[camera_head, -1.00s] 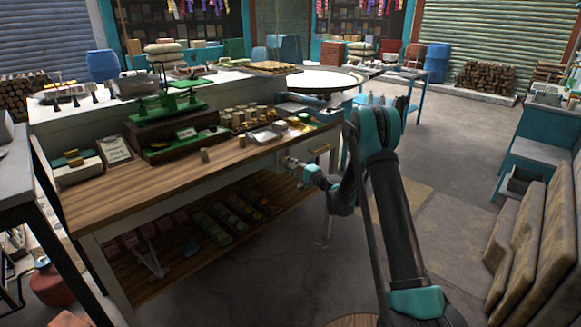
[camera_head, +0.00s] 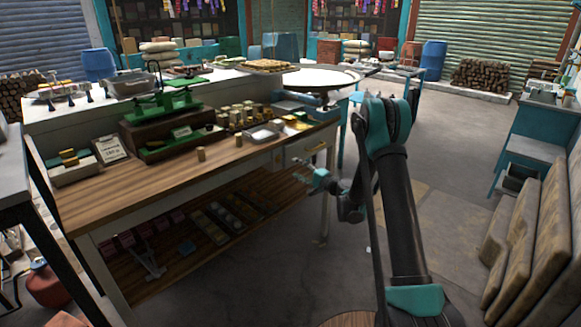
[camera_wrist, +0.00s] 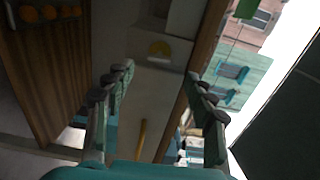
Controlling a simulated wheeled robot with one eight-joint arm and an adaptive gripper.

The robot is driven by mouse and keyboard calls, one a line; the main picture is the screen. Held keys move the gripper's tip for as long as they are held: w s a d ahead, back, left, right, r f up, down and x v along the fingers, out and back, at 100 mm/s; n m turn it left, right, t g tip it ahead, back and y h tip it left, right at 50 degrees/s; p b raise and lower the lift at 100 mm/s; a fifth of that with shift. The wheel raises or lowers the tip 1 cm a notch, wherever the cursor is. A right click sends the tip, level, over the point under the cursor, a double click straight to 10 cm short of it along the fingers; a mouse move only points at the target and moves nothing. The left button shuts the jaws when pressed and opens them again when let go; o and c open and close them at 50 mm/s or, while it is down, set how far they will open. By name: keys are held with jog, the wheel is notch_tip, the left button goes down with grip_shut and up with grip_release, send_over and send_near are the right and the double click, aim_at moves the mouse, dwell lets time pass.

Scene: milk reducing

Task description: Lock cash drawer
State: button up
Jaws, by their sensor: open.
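The cash drawer (camera_head: 305,150) is a pale front with a brass bar handle (camera_head: 316,148), under the right end of the wooden counter. It looks about flush, but a small gap cannot be ruled out. My gripper (camera_head: 302,170) is below and slightly left of the handle, apart from it. In the wrist view my gripper (camera_wrist: 160,78) has its two fingers spread with nothing between them. No lock or key can be made out.
The wooden counter (camera_head: 120,187) holds a green scale (camera_head: 165,105), several brass weights and a metal tray (camera_head: 263,133). A lower shelf (camera_head: 180,262) with boxes lies under it. Sacks (camera_head: 525,240) lean at the right. The floor right of the counter is open.

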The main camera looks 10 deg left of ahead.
jog(key=shift+v, duration=2.6)
jog(key=s+d+r+n+g+h, duration=0.2)
jog(key=s+d+r+n+h, duration=0.1)
jog(key=s, duration=0.6)
jog(key=s+d+r+n+g+h, duration=0.2)
jog(key=s, duration=0.6)
jog(key=s+d+f+g+h, duration=0.1)
jog(key=s+d+h, duration=0.2)
jog(key=s+d, duration=0.2)
jog(key=s+d+f+n+g+h, duration=0.1)
jog(key=s+d, duration=0.5)
jog(key=s, duration=0.6)
jog(key=s+d+f+n+h, duration=0.1)
jog(key=s+d+f+h, duration=0.2)
jog(key=s, duration=0.6)
jog(key=d+h, duration=0.2)
jog(key=d, duration=0.1)
jog(key=shift+s+d+g, duration=0.25)
jog(key=shift+g, duration=0.15)
